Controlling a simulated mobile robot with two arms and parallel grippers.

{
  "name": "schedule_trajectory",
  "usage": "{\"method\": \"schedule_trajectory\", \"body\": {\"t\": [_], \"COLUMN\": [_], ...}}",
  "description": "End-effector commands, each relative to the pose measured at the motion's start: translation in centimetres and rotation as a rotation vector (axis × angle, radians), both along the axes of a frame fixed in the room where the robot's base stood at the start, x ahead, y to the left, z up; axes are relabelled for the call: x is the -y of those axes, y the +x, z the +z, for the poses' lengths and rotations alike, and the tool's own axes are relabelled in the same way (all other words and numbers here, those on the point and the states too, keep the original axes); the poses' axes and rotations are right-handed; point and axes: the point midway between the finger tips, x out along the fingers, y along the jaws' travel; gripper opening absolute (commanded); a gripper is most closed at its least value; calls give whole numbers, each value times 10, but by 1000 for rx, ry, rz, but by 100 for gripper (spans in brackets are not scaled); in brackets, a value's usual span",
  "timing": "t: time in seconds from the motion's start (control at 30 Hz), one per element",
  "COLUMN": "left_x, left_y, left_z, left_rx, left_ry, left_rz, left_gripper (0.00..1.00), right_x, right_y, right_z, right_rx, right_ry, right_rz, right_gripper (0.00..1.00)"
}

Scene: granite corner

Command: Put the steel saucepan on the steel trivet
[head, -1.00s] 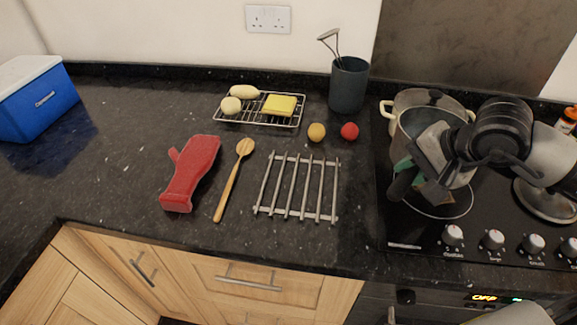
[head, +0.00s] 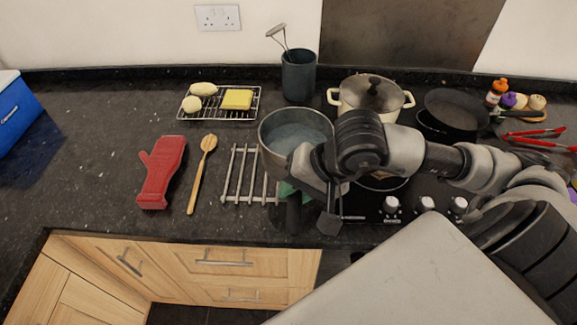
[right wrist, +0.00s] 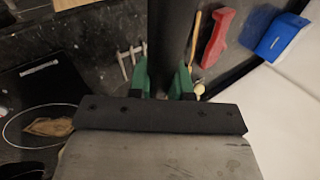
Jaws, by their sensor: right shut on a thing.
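The steel saucepan (head: 268,138) is upright in the head view, with a grey-blue inside. My right gripper (head: 288,190) is shut on its dark handle, at the near side of the pan. The green fingers also show in the right wrist view (right wrist: 164,78), one on each side of the handle. The steel trivet (head: 238,180) lies flat on the dark worktop. The saucepan seems held above the worktop and covers the trivet's right part in the head view. Trivet bars also show in the right wrist view (right wrist: 126,62). My left gripper is not in view.
A wooden spoon (head: 200,173) and red oven mitt (head: 161,172) lie left of the trivet. Behind are a wire rack (head: 215,116) with food and a utensil pot (head: 298,76). A lidded cream pot (head: 352,98) and dark frying pan (head: 452,108) stand on the hob.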

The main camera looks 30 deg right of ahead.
Motion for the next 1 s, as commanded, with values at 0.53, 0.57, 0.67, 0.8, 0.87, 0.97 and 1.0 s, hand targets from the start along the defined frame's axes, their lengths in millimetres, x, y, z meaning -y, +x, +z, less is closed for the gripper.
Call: {"method": "schedule_trajectory", "body": {"t": [0.53,0.57,0.67,0.8,0.87,0.97,1.0], "left_x": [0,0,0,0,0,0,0], "left_y": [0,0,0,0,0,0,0], "left_z": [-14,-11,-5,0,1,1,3], "left_rx": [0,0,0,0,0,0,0], "left_ry": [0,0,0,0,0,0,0], "left_rz": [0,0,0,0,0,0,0], "left_gripper": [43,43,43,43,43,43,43], "right_x": [-31,-34,-42,-50,-52,-53,-53], "right_y": [53,57,72,87,90,93,93], "right_z": [-29,-32,-42,-53,-56,-60,-62], "right_rx": [9,9,10,11,11,12,12], "right_ry": [3,3,3,1,-1,-1,-1], "right_rz": [5,5,6,5,5,6,6], "right_gripper": [0,0,0,0,0,0,0]}}
